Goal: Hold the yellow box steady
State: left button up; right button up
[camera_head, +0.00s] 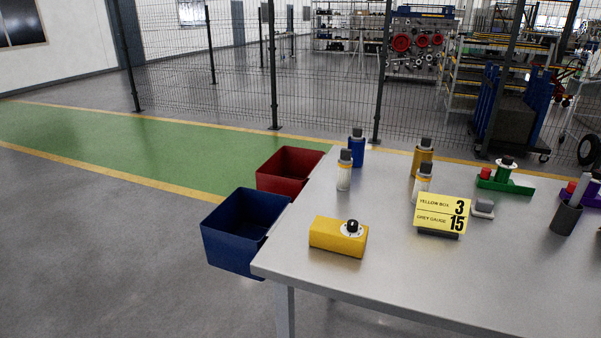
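The yellow box (328,236) lies on the grey table near its front left corner. It has a white dial with a black knob (351,227) on its right end. Nothing touches the box. A yellow sign (442,214) stands to its right on the table and reads "YELLOW BOX 3" and "GREY GAUGE 15". Neither of my grippers is in view.
The grey table (400,275) is clear in front of the sign. Bottles, including a blue one (357,149), stand behind the box. A green holder (505,184) and a dark cup (566,217) are at right. Blue (236,249) and red (268,182) bins hang at the left edge.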

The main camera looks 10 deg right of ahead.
aim_at(352, 224)
jog(key=u, duration=0.6)
jog(key=i, duration=0.75)
jog(key=z, duration=1.65)
